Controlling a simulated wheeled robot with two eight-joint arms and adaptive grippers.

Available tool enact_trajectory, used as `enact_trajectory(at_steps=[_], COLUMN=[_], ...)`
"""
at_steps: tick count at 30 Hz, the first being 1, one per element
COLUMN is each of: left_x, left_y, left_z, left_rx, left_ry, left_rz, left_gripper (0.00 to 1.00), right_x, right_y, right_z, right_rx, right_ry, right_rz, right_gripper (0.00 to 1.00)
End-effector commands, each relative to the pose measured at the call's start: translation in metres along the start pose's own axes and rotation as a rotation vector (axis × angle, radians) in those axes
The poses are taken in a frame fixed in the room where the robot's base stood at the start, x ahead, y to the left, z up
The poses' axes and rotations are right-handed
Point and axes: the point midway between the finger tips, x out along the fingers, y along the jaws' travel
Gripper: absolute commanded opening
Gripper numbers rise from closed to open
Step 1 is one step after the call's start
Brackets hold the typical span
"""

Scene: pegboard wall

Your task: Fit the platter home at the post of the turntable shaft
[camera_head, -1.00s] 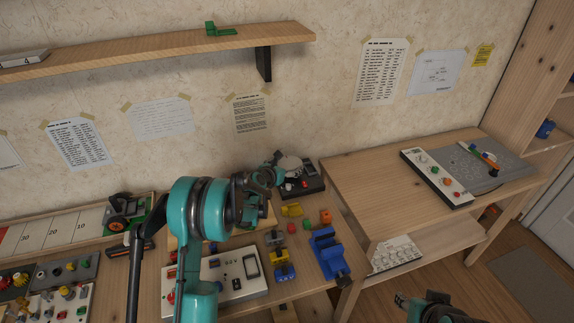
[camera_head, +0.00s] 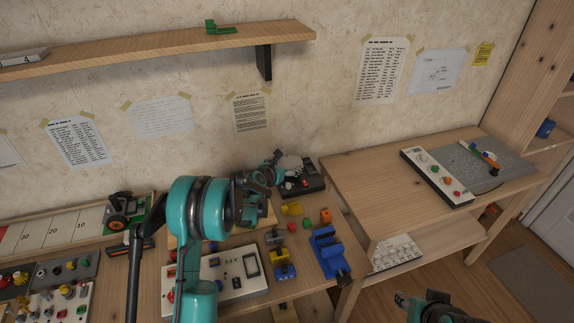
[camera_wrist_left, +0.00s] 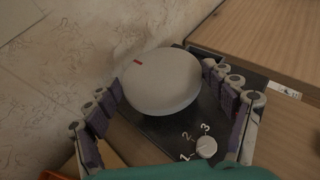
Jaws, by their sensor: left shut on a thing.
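The platter (camera_wrist_left: 163,84) is a pale grey round disc with a small red mark near its upper left rim. My left gripper (camera_wrist_left: 162,79) is shut on it, one finger on each side. In the head view the platter (camera_head: 291,162) is small and partly behind my gripper (camera_head: 280,163). The dark turntable base (camera_wrist_left: 240,100) lies beneath, with a white knob and the numbers 1, 2 and 3; it also shows in the head view (camera_head: 314,181). The platter hides the shaft post, so I cannot tell whether they touch. My right gripper (camera_head: 425,302) is low at the right, jaws unclear.
A blue vise-like block (camera_head: 328,252), an orange cube (camera_head: 326,215) and several small coloured parts stand on the bench in front of the turntable. The wall is close behind. A second table (camera_head: 370,180) at right holds a white panel (camera_head: 437,177) and a grey plate.

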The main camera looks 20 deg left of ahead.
Motion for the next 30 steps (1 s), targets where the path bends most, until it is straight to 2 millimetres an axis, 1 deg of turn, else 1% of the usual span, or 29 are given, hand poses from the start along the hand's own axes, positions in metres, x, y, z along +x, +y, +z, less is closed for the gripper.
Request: enact_trajectory(at_steps=[17,30], left_x=[0.0,0.004], left_y=[0.0,0.0], left_z=[-0.001,-0.011], left_rx=[0.0,0.0], left_ry=[0.0,0.0], left_rz=[0.0,0.0], left_gripper=[0.54,0.54], right_x=[0.001,0.001], right_y=[0.0,0.0], right_z=[0.001,0.001], right_rx=[0.0,0.0], right_ry=[0.0,0.0], right_rz=[0.0,0.0], right_gripper=[0.4,0.4])
